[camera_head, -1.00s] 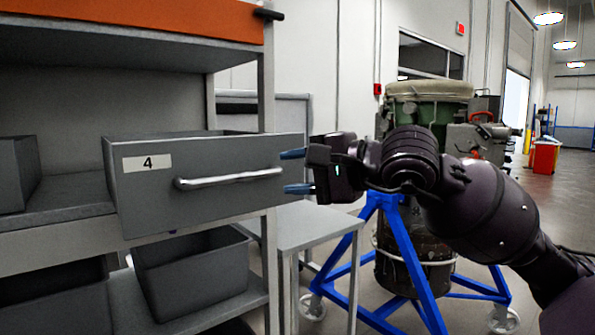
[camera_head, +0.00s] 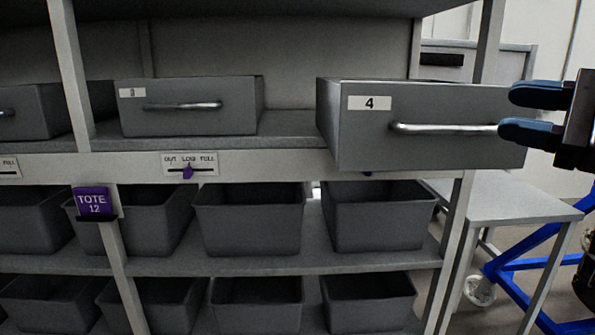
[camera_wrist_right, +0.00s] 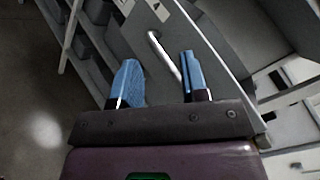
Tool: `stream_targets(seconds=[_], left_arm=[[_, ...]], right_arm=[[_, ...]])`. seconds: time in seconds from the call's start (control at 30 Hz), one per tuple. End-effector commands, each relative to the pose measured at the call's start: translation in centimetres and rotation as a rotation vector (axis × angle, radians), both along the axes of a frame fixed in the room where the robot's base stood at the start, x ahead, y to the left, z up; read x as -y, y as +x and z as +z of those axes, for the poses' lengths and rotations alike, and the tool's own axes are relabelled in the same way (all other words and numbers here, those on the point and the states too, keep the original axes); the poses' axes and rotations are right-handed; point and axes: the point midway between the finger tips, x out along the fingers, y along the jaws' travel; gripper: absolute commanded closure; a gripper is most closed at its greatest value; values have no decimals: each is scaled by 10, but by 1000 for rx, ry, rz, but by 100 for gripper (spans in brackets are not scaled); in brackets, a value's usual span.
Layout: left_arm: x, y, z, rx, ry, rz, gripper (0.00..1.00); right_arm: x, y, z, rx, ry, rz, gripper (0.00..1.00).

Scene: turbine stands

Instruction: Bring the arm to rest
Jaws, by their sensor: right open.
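My right gripper (camera_head: 532,113) is at the right edge of the head view, its two blue fingertips apart and nothing between them. It shows in front of the right end of the grey drawer marked 4 (camera_head: 360,140), near the end of that drawer's silver handle (camera_head: 445,129). In the right wrist view the open blue fingers of the gripper (camera_wrist_right: 160,82) point toward the handle (camera_wrist_right: 163,52) and the drawer front (camera_wrist_right: 215,60). The handle is beyond the fingertips; whether they touch it I cannot tell. My left gripper is not in view.
Drawer 4 juts out from the shelf rack (camera_head: 300,262). Drawer 3 (camera_head: 190,118) sits to its left. Several grey totes (camera_head: 250,225) fill the lower shelves. A small grey table (camera_head: 515,200) and a blue stand (camera_head: 525,250) are at the right.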

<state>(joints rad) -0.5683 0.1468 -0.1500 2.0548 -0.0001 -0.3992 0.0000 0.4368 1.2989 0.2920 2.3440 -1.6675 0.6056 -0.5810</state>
Motion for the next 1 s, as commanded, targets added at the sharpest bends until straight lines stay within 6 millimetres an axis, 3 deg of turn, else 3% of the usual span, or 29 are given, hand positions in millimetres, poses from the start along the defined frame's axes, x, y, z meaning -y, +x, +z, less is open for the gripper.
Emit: stream_targets(seconds=[0.13, 0.27, 0.37, 0.47, 0.7, 0.87, 0.97, 1.0], left_arm=[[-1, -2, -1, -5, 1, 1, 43], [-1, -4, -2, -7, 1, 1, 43], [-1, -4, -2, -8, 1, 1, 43], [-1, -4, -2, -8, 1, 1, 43], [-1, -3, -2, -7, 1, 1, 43], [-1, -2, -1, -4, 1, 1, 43], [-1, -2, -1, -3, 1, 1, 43], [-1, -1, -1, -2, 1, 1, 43]], right_arm=[[-3, 3, -2, -214, 395, 159, 59], [9, 14, -17, -434, 776, 264, 59], [27, 29, -41, -612, 1089, 316, 59], [48, 47, -78, -785, 1419, 340, 59], [91, 71, -214, -1115, 2188, 274, 59], [100, 62, -311, -1239, 2609, 167, 59], [97, 46, -371, -1286, 2848, 82, 59], [95, 38, -394, 1242, -2809, -42, 59]])
